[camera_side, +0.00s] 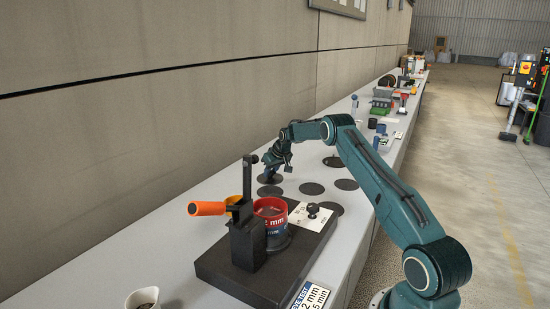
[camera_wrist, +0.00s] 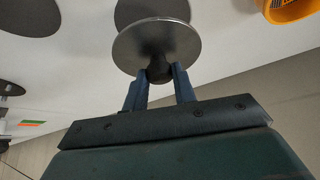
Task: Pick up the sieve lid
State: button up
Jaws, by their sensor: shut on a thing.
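The sieve lid is a thin, round grey disc with a dark knob; it shows in the wrist view (camera_wrist: 157,40) and, small, in the side view (camera_side: 268,179). My gripper (camera_wrist: 159,73) is shut on the lid's knob, with one finger on each side. In the side view my gripper (camera_side: 274,170) points down at the bench with the lid beneath it. The lid is over or beside a black round spot (camera_side: 270,191); I cannot tell exactly how high it is above the bench.
Several black round spots lie on the bench; tools stand farther back.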

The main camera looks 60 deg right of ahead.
notch_tip(320, 180, up, 15)
dwell(0.3)
jog(key=shift+f, duration=0.1)
dwell(0.4)
